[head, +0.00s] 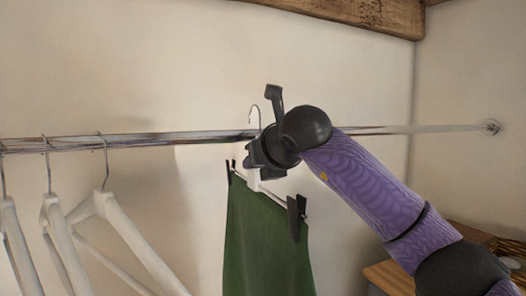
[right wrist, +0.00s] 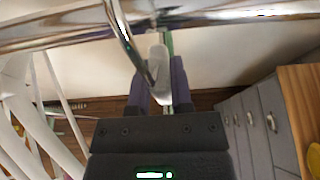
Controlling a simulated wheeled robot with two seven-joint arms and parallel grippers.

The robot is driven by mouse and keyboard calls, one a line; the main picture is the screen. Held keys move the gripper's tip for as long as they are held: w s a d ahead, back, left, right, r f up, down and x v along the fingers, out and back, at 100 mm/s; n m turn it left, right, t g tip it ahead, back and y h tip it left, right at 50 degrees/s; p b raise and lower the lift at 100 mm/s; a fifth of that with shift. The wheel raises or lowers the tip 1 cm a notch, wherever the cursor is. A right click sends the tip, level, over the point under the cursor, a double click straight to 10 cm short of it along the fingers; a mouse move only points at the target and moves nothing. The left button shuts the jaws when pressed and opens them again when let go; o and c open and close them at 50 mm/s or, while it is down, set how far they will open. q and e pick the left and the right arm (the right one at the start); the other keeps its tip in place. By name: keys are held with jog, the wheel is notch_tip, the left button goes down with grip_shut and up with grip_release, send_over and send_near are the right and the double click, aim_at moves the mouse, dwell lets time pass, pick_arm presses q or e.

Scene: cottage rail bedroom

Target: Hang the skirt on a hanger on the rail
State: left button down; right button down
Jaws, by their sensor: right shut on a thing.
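The green skirt (head: 262,240) hangs from the black clips of a hanger (head: 254,112) in the head view. My right gripper (head: 262,155) is shut on the hanger's white neck, just under the rail (head: 190,139). The hanger's metal hook rises above the rail line in the head view. In the right wrist view the hook (right wrist: 124,35) crosses close to the rail (right wrist: 230,18), and the white neck (right wrist: 158,75) sits between the fingers (right wrist: 158,95). I cannot tell whether the hook rests on the rail. My left gripper is not in view.
Several empty white hangers (head: 125,232) hang on the rail at the left. The rail right of my gripper is bare up to its wall mount (head: 491,127). A grey drawer unit (right wrist: 255,120) with a wooden top stands below right in the wrist view.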

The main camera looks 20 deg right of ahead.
aim_at(253, 183)
jog(key=shift+w+a+r+p, duration=0.1)
jog(key=shift+w+r+p, duration=0.1)
jog(key=shift+w+p, duration=0.65)
jog(key=shift+w+f+b, duration=0.15)
jog(key=shift+f+b, duration=0.3)
jog(key=shift+f, duration=0.05)
notch_tip(253, 183, down, 3)
jog(key=b, duration=0.3)
jog(key=shift+f, duration=0.1)
jog(key=shift+f+b, duration=0.1)
jog(key=shift+b, duration=0.25)
jog(key=shift+f, duration=0.15)
jog(key=shift+c, duration=2.2)
grip_release()
jog(key=shift+b, duration=0.3)
